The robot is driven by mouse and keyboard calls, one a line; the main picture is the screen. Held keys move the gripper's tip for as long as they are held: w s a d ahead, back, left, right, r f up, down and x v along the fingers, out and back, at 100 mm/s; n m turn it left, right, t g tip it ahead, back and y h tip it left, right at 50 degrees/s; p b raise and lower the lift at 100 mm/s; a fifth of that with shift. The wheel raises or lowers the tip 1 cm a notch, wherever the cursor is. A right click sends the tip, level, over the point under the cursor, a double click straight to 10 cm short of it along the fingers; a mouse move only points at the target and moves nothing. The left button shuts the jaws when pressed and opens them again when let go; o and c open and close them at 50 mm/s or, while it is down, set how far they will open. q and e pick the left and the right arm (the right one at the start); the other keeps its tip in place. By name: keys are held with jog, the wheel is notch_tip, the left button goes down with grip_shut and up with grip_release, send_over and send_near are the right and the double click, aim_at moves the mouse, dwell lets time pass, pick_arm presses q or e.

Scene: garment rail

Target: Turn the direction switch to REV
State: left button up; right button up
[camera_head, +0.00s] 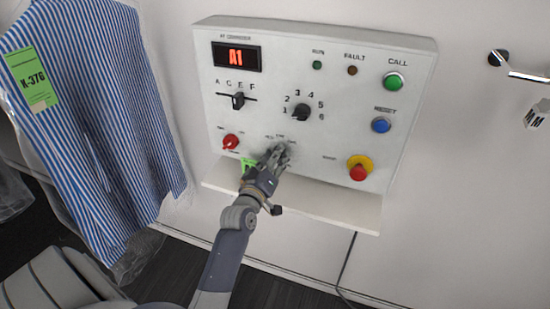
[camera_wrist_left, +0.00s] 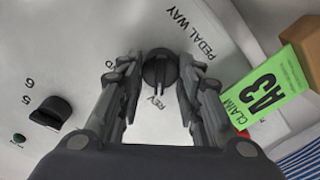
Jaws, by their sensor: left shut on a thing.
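The direction switch is a round black knob (camera_wrist_left: 160,69) on the white control panel (camera_head: 330,75), with the letters REV printed beside it in the wrist view. A pale mark on the knob's edge faces the REV letters. My left gripper (camera_head: 281,152) is at the lower middle of the panel and mostly hides the knob in the head view. In the wrist view its two fingers (camera_wrist_left: 158,78) are on either side of the knob, shut on it. My right gripper is not in view.
A red knob (camera_head: 230,142) is left of my gripper, and a red button on yellow (camera_head: 359,169) is to its right. A numbered black knob (camera_head: 301,112) sits above. A striped shirt (camera_head: 95,120) hangs at left.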

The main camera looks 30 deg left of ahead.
pick_arm(q)
jog(key=o, duration=1.1)
jog(key=shift+c, duration=0.2)
jog(key=v, duration=1.2)
